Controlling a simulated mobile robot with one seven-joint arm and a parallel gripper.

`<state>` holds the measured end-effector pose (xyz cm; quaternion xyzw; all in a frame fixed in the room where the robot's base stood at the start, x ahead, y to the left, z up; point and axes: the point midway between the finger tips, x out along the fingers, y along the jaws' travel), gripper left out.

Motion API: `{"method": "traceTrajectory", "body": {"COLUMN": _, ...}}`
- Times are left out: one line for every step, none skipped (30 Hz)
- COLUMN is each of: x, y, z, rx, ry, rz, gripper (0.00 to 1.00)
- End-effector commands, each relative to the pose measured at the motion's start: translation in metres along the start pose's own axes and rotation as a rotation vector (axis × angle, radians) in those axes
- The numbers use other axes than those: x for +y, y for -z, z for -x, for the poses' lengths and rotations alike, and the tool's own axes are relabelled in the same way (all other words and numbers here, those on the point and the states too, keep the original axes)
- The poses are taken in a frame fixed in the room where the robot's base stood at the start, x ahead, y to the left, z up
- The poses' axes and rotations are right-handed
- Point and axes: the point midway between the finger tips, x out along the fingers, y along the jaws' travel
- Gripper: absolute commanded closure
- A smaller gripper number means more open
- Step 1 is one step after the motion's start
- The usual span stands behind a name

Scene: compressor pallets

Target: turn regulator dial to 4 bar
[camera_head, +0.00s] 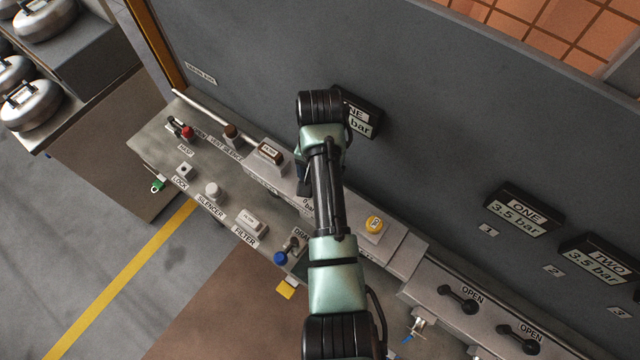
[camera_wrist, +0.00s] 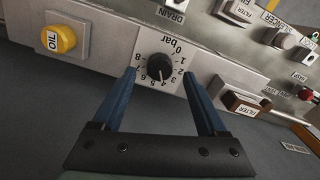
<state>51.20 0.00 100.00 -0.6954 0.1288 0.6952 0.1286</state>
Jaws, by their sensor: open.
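The black regulator dial (camera_wrist: 159,67) sits on a light panel in the wrist view, with printed numbers around it and "0 bar" at its upper right. Its white mark points down in the picture, near the 4 or 5; I cannot tell exactly. My gripper (camera_wrist: 160,76) is open, with one blue finger to each side of the dial. I cannot tell whether either finger touches it. In the head view my arm hides the dial and the fingertips.
A yellow OIL cap (camera_wrist: 60,39) and a brown-fronted filter block (camera_wrist: 246,104) flank the dial. A dark display (camera_head: 363,119) on the grey wall is partly hidden by my arm. A blue-knobbed drain valve (camera_head: 281,257) stands at the bench front.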

Motion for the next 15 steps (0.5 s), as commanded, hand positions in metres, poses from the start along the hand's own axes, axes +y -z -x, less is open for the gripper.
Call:
{"method": "traceTrajectory", "body": {"x": -0.001, "y": 0.002, "z": 0.012, "rx": 0.007, "ry": 0.003, "rz": 0.001, "gripper": 0.24}}
{"method": "traceTrajectory", "body": {"x": -0.001, "y": 0.002, "z": 0.019, "rx": 0.006, "ry": 0.003, "rz": 0.000, "gripper": 0.24}}
{"method": "traceTrajectory", "body": {"x": -0.001, "y": 0.002, "z": 0.029, "rx": 0.007, "ry": 0.003, "rz": 0.000, "gripper": 0.24}}
{"method": "traceTrajectory", "body": {"x": -0.001, "y": 0.002, "z": 0.037, "rx": 0.008, "ry": 0.003, "rz": 0.000, "gripper": 0.24}}
{"method": "traceTrajectory", "body": {"x": -0.001, "y": 0.002, "z": 0.044, "rx": 0.009, "ry": 0.003, "rz": 0.000, "gripper": 0.24}}
{"method": "traceTrajectory", "body": {"x": -0.001, "y": 0.002, "z": 0.054, "rx": 0.007, "ry": 0.003, "rz": 0.000, "gripper": 0.24}}
{"method": "traceTrajectory", "body": {"x": -0.001, "y": 0.002, "z": 0.064, "rx": 0.007, "ry": 0.003, "rz": 0.000, "gripper": 0.24}}
{"method": "traceTrajectory", "body": {"x": -0.001, "y": 0.002, "z": 0.071, "rx": 0.006, "ry": 0.002, "rz": 0.000, "gripper": 0.24}}
{"method": "traceTrajectory", "body": {"x": -0.001, "y": 0.002, "z": 0.080, "rx": 0.006, "ry": 0.003, "rz": -0.001, "gripper": 0.24}}
{"method": "traceTrajectory", "body": {"x": 0.000, "y": 0.001, "z": 0.086, "rx": 0.002, "ry": 0.001, "rz": -0.001, "gripper": 0.24}}
{"method": "traceTrajectory", "body": {"x": 0.000, "y": 0.000, "z": 0.089, "rx": 0.001, "ry": 0.001, "rz": -0.001, "gripper": 0.24}}
{"method": "traceTrajectory", "body": {"x": 0.000, "y": 0.000, "z": 0.093, "rx": 0.001, "ry": 0.001, "rz": -0.001, "gripper": 0.24}}
{"method": "traceTrajectory", "body": {"x": 0.000, "y": 0.000, "z": 0.095, "rx": 0.001, "ry": 0.001, "rz": -0.001, "gripper": 0.24}}
{"method": "traceTrajectory", "body": {"x": 0.000, "y": 0.000, "z": 0.097, "rx": 0.001, "ry": 0.001, "rz": -0.001, "gripper": 0.24}}
{"method": "traceTrajectory", "body": {"x": 0.000, "y": 0.000, "z": 0.099, "rx": 0.001, "ry": 0.001, "rz": -0.001, "gripper": 0.24}}
